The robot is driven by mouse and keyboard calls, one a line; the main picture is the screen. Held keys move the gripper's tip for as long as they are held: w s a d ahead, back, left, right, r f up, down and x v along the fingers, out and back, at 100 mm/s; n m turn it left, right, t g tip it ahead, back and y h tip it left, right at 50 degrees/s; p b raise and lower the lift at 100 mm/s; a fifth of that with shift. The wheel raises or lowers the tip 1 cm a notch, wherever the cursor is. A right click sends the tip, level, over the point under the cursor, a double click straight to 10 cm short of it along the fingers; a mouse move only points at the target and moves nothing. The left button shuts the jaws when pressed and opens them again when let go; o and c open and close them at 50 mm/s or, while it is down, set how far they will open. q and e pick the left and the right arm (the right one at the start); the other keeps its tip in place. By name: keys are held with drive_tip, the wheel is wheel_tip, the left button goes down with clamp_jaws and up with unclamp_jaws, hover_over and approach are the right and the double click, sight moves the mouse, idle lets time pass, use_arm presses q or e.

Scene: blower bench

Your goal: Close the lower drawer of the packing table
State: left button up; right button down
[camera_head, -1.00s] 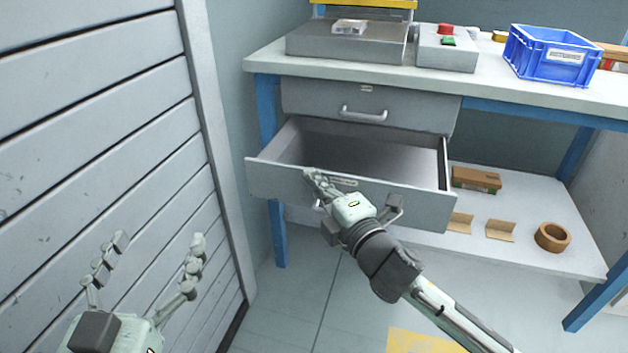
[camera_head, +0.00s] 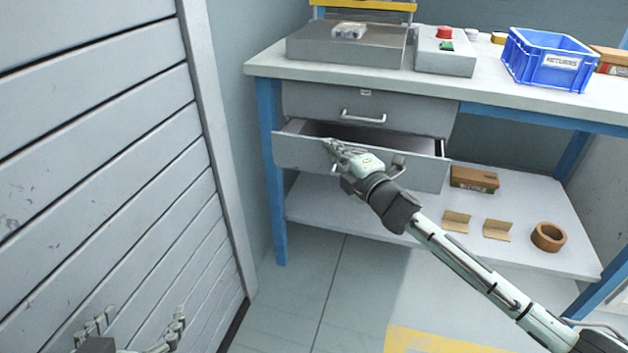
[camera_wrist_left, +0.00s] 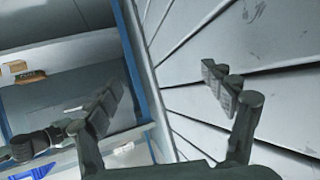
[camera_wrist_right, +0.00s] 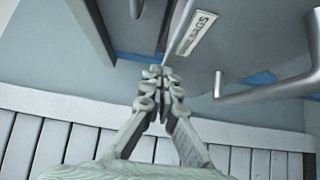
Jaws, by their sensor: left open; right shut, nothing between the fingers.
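The lower drawer (camera_head: 430,175) of the packing table is partly open, with a narrow strip of its inside showing below the shut upper drawer (camera_head: 405,107). My right gripper (camera_head: 328,146) is shut and empty at the top of the lower drawer's front, left of its middle. In the right wrist view, the closed fingertips (camera_wrist_right: 161,72) are near the drawer's label and handle; whether they touch is hard to tell. My left gripper (camera_head: 140,322) is open and empty at the lower left, low beside the slatted wall; it also shows in the left wrist view (camera_wrist_left: 170,98).
A slatted grey shutter (camera_head: 110,150) closes off the left side. The tabletop holds a blue bin (camera_head: 545,72) and a control box (camera_head: 443,62). The lower shelf (camera_head: 400,235) carries a tape roll (camera_head: 548,237) and a brown box (camera_head: 474,179). The floor in front is clear.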

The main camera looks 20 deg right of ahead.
sight(341, 144)
drive_tip(key=shift+w+d, duration=0.6)
drive_tip(key=shift+w, duration=0.3)
drive_tip(key=shift+w+d, duration=0.6)
drive_tip(key=shift+w, duration=0.3)
drive_tip(key=shift+s+f, duration=0.1)
drive_tip(key=shift+s, duration=0.05)
